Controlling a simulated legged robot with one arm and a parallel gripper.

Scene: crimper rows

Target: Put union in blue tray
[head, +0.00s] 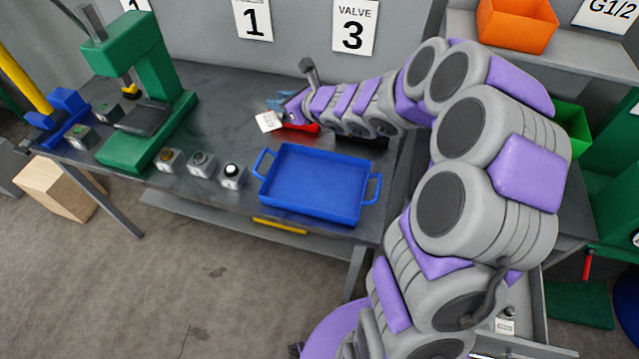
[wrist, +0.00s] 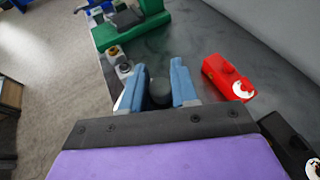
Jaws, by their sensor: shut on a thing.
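The blue tray (head: 312,181) sits empty on the dark bench near its front edge in the head view. My gripper (head: 277,105) is behind the tray, over the bench and apart from the tray. In the wrist view my gripper (wrist: 160,88) has its two blue fingers on either side of a dark grey round piece (wrist: 160,93), which I take to be the union. It is shut on this piece. The fingers partly hide the piece, and I cannot tell its height above the bench. The tray is not visible in the wrist view.
A red block (wrist: 226,77) and a black block (wrist: 290,137) lie right of my gripper in the wrist view. Several small grey blocks with fittings (head: 232,177) stand left of the tray. A green press (head: 135,95) stands farther left. Orange bin (head: 516,24) sits on a shelf.

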